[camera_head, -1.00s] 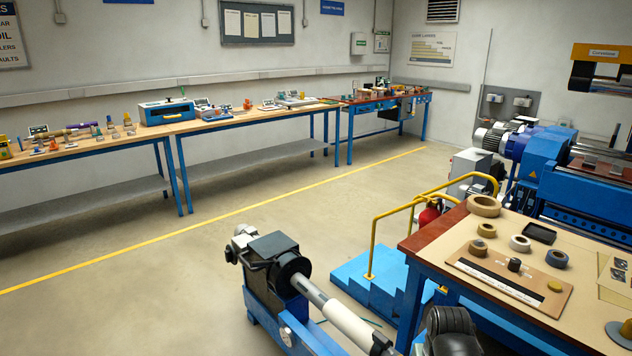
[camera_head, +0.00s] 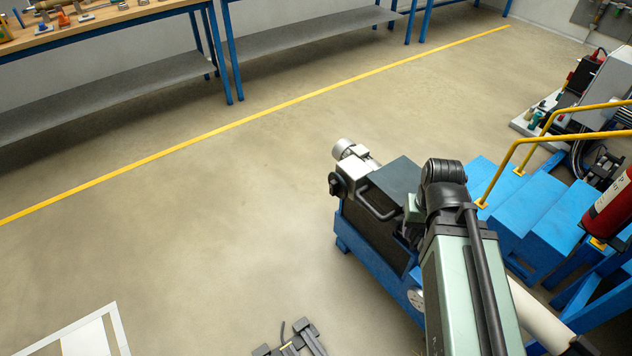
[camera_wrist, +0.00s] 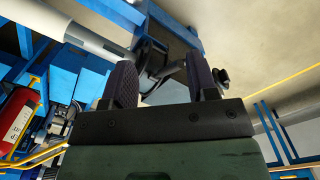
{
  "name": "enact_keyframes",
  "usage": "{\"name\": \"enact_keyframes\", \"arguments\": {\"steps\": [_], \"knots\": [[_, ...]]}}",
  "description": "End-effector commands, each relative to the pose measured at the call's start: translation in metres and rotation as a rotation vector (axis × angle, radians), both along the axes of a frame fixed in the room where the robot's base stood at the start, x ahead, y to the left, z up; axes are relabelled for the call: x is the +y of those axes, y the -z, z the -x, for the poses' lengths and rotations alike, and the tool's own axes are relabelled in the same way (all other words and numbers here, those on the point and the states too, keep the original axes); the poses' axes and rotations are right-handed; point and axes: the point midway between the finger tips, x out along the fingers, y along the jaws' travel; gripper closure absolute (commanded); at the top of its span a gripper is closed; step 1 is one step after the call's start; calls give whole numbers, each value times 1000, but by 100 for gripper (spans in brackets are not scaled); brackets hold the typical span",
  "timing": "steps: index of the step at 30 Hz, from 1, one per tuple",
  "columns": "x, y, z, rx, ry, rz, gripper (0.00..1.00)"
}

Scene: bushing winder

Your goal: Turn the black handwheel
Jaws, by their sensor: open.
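A small round black part (camera_head: 333,184), which looks like the handwheel, sticks out at the left end of the winder in the head view. A dark knob that may be the same part shows right of my fingers in the wrist view (camera_wrist: 222,76). The winder's black housing (camera_head: 385,215) stands on a blue base and has a curved black handle. My gripper (camera_wrist: 163,80) is open and empty, its two ridged fingers apart. In the head view my arm largely hides it. The winder shows between and beyond the fingers in the wrist view, apparently apart from them.
Blue steps (camera_head: 550,210) with yellow rails and a red fire extinguisher (camera_head: 610,205) stand right of the winder. A pale tube (camera_head: 540,320) runs from the winder toward the lower right. Workbenches line the back. Open floor (camera_head: 220,210) lies left of the winder.

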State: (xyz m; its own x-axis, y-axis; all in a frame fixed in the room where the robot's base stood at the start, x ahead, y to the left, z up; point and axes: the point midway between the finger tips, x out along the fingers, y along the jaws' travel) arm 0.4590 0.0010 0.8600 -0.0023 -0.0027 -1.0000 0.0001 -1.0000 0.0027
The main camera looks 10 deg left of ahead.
Motion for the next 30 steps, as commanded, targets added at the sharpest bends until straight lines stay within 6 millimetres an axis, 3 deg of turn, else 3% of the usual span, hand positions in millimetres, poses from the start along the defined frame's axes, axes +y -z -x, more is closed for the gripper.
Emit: {"name": "enact_keyframes", "arguments": {"steps": [1, 6, 9, 14, 17, 19, 21, 23, 27, 30], "knots": [[0, 70, 0, 0, 0, 0, 47], [0, 187, 0, 0, -2, -1, 47], [3, 240, -1, 0, -9, 0, 47], [19, 310, -11, -2, -60, 20, 47], [41, 351, -35, -8, -162, 84, 47], [69, 378, -69, -21, -312, 190, 47], [110, 396, -119, -38, -557, 379, 47], [149, 397, -162, -38, -795, 583, 47], [242, 365, -246, 101, -1321, 1136, 47], [293, 325, -281, 368, -1583, 1495, 47]]}}
